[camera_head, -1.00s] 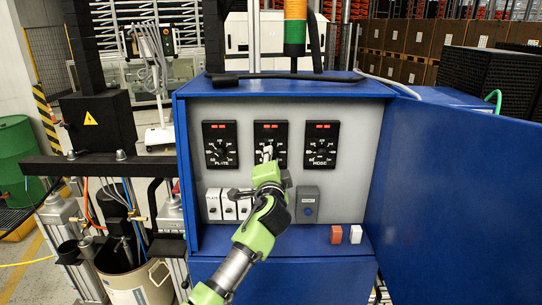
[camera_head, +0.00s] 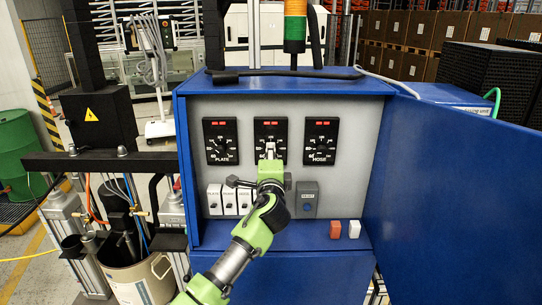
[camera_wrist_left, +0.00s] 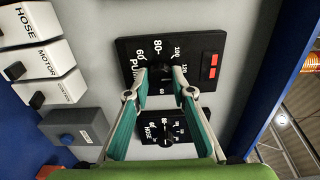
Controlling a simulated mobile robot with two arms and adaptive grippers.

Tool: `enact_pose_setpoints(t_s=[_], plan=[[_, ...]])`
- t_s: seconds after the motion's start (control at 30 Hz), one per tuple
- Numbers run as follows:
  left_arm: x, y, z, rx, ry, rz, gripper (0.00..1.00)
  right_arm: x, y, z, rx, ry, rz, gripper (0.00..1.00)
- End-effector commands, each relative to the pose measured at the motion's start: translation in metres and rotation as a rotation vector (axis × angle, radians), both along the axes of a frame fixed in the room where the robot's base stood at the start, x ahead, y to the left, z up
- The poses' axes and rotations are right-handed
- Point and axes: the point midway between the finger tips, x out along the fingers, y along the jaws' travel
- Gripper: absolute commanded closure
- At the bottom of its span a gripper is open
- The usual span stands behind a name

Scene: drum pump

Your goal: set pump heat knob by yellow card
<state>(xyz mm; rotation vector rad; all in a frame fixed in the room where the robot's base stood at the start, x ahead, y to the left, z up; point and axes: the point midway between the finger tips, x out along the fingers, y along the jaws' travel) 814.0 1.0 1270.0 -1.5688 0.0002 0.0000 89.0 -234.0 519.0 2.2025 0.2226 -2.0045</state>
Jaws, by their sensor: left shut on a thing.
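The pump heat knob is on the middle black dial plate (camera_head: 270,127), between the PLATE dial (camera_head: 220,141) and the HOSE dial (camera_head: 321,141). My left gripper (camera_head: 270,150) is at this middle dial and hides its knob in the head view. In the left wrist view the gripper (camera_wrist_left: 162,74) has its green-sided fingers on either side of the knob, shut on it. The PUMP plate (camera_wrist_left: 200,50) shows marks 60, 80, 100 and 120 around the knob; the pointer is hidden. I see no yellow card. My right gripper is out of view.
Below the dials are white labelled switches (camera_head: 214,199) and a grey box with a blue button (camera_head: 307,199). A red block (camera_head: 335,229) and a white block (camera_head: 354,229) are on the lower ledge. The open blue door (camera_head: 460,190) stands to the right.

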Motion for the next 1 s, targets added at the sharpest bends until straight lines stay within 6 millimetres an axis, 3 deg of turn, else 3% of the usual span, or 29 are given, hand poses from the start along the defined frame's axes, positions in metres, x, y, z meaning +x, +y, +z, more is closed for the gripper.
enact_pose_setpoints(t_s=[0.1,0.13,0.2,0.67,1.0], plan=[[0.001,0.003,0.005,0.0,-0.007,0.004,0.99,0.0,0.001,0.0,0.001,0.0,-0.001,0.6],[0.001,0.003,0.005,0.0,-0.008,0.004,0.75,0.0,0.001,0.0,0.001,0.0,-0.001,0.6],[0.001,0.002,0.005,0.0,-0.007,0.004,0.6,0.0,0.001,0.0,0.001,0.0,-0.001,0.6],[-0.006,0.0,0.002,-0.001,-0.004,0.0,0.6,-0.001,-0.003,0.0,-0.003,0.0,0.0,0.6],[-0.058,0.001,0.001,-0.003,-0.003,-0.001,0.6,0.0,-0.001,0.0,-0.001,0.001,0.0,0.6]])
